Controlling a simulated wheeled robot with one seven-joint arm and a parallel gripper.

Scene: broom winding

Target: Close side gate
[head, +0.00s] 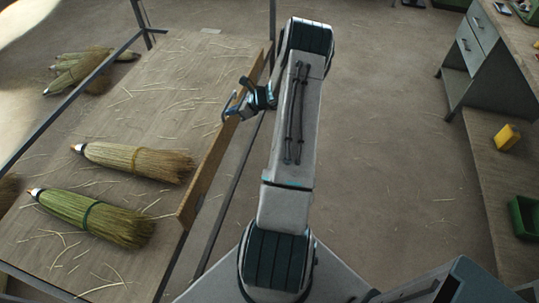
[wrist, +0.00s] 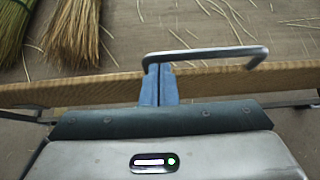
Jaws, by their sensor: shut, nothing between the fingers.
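The side gate (head: 212,160) is a long wooden board along the right edge of the worktable (head: 150,105); it appears to stand up along that edge. In the wrist view the board (wrist: 90,92) runs across the picture. A bent metal handle (wrist: 205,52) shows at the board, with its bar on the table side. My gripper (head: 235,108) is at the far half of the board. In the wrist view its blue fingers (wrist: 158,82) are shut and empty, over the board near the handle's left end. Whether they touch the handle or board I cannot tell.
A tan broom head (head: 135,160) and a green broom head (head: 92,215) lie on the table among loose straws. More brooms (head: 80,68) lie at the far left. A bench with a yellow block (head: 507,137) and green bin (head: 524,217) stands at right. The floor between is clear.

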